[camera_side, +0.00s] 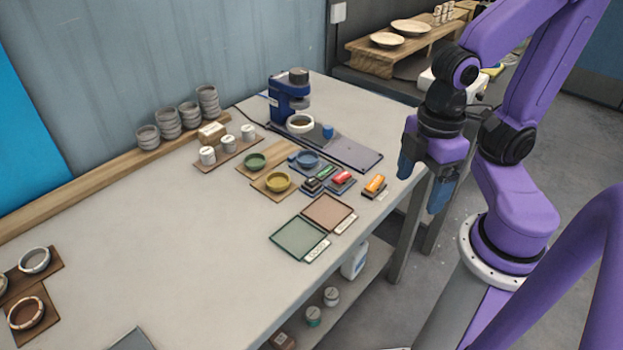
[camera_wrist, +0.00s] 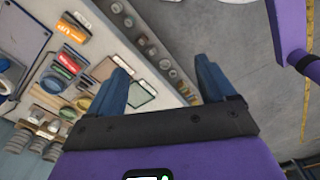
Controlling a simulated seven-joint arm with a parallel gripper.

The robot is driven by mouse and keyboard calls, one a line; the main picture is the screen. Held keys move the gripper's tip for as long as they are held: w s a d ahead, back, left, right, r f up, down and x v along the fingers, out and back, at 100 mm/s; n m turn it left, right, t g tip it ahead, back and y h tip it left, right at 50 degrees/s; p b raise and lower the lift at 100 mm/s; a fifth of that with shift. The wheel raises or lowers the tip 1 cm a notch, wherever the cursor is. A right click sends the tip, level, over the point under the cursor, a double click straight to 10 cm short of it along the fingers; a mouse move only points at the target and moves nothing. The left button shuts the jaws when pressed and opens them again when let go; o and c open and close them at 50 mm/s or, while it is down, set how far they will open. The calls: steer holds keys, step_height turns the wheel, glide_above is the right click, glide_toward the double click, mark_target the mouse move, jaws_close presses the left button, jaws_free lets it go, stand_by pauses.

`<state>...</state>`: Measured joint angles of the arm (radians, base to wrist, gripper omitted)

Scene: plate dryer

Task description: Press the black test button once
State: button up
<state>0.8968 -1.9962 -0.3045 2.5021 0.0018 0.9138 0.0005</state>
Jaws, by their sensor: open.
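A small black button unit (camera_side: 312,184) sits on the grey table (camera_side: 190,250) in the side view, left of a red button unit (camera_side: 342,178) and just below a green one (camera_side: 325,171). An orange unit (camera_side: 374,184) lies to their right near the table edge. The fingers also show in the wrist view (camera_wrist: 162,66).
A blue machine (camera_side: 290,95) is behind. Two flat pads, green (camera_side: 298,239) and brown (camera_side: 328,213), lie in front. The left middle of the table is clear.

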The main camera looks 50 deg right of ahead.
jaws_close()
stand_by(1.5)
